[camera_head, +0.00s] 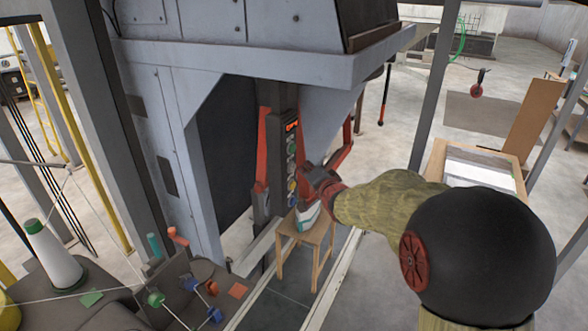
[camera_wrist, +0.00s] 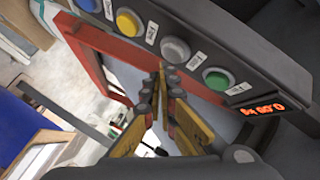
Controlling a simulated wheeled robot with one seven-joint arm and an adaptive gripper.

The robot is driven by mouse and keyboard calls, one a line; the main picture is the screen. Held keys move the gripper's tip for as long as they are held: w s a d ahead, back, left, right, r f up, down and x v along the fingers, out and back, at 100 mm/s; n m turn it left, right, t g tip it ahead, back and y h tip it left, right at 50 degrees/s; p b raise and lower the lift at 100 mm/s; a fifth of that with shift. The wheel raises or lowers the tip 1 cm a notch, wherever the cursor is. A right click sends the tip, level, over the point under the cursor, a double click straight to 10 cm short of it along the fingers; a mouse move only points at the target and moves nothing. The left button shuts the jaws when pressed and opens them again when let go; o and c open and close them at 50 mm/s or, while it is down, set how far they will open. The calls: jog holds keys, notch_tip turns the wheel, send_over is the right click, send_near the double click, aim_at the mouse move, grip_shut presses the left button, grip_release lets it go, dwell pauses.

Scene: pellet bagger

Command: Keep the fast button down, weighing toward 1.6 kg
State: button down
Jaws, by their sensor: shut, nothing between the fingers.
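The dark control panel (camera_head: 284,150) of the bagger has a column of coloured buttons under an orange display (camera_head: 291,126). In the wrist view the display (camera_wrist: 262,107) is lit, but I cannot read its digits surely. Along the panel run a green button (camera_wrist: 218,79), a grey-white button (camera_wrist: 175,50), a yellow button (camera_wrist: 128,22) and a blue button (camera_wrist: 88,4). Their small labels are not legible, so I cannot tell which is fast. My gripper (camera_wrist: 162,76) is shut and empty, fingertips close by the grey-white button; contact is unclear.
A wooden stool (camera_head: 315,237) below the panel bears a whitish bag (camera_head: 307,217), partly hidden by my arm. Red clamp arms (camera_head: 262,150) flank the panel. A grey machine frame (camera_head: 225,55) overhangs it. A table with a cone of thread (camera_head: 52,255) stands at lower left.

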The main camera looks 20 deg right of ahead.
jog(key=shift+w+a, duration=0.2)
jog(key=shift+w, duration=0.05)
jog(key=shift+w+a, duration=0.35)
jog(key=shift+w, duration=0.05)
dwell(2.1)
jog(key=shift+s+d, duration=0.6)
jog(key=shift+s, duration=0.15)
jog(key=s+d+p, duration=0.1)
jog(key=s, duration=0.1)
jog(key=s+d+p, duration=0.2)
dwell(0.5)
dwell(0.4)
